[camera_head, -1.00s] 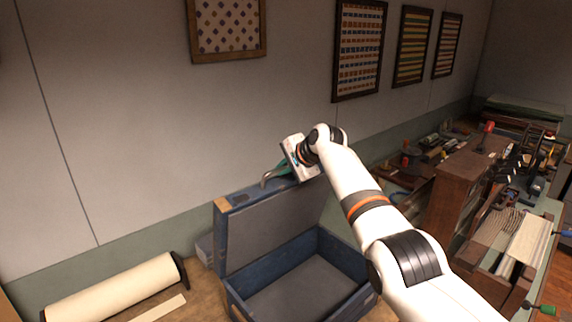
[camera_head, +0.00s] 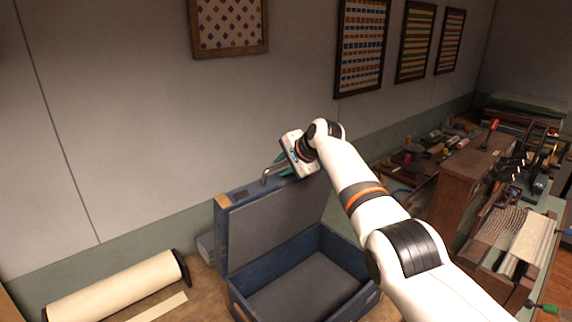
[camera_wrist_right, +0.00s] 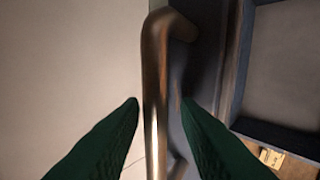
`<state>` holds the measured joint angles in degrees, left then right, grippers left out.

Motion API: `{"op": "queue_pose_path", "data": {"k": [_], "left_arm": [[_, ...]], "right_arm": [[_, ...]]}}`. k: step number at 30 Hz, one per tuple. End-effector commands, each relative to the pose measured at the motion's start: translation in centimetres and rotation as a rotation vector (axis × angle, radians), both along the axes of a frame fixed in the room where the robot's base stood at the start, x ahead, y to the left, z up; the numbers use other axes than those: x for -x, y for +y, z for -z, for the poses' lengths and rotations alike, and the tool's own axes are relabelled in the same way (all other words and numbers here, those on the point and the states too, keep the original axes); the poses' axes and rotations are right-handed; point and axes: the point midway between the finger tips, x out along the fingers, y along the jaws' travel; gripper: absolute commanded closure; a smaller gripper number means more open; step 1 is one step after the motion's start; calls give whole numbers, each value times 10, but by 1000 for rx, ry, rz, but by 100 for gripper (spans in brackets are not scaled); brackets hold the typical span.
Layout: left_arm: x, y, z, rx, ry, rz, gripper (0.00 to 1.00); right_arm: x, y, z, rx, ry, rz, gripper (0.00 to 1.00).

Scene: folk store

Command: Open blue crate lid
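The blue crate (camera_head: 345,256) stands on the table with its lid (camera_head: 278,222) raised near upright at the back, so the empty grey interior shows. A metal handle (camera_head: 268,176) sits on the lid's upper edge. My right gripper (camera_head: 281,167) is at this handle, reaching over from the right. In the right wrist view, the green fingers of the right gripper (camera_wrist_right: 160,101) lie on either side of the handle bar (camera_wrist_right: 154,75), with a visible gap on each side. The right gripper is open around the bar. My left gripper is not in view.
A cream roll (camera_head: 115,290) lies on the table left of the crate. The wall with framed textiles (camera_head: 361,48) rises close behind the lid. A cluttered wooden workbench (camera_head: 465,175) with tools stands at the right.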

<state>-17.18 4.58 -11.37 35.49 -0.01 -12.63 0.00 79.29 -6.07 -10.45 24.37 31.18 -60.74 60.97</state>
Motion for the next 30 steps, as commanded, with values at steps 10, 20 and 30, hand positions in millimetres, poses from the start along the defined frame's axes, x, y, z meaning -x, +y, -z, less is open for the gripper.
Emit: {"op": "queue_pose_path", "data": {"k": [10, 20, 30], "left_arm": [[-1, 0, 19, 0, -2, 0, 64], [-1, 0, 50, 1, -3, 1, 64], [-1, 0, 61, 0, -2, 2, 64]], "right_arm": [[11, -9, -12, -2, -6, -1, 71], [47, -36, -51, -1, -6, 2, 71], [70, -51, -78, 1, 2, -1, 71]]}}
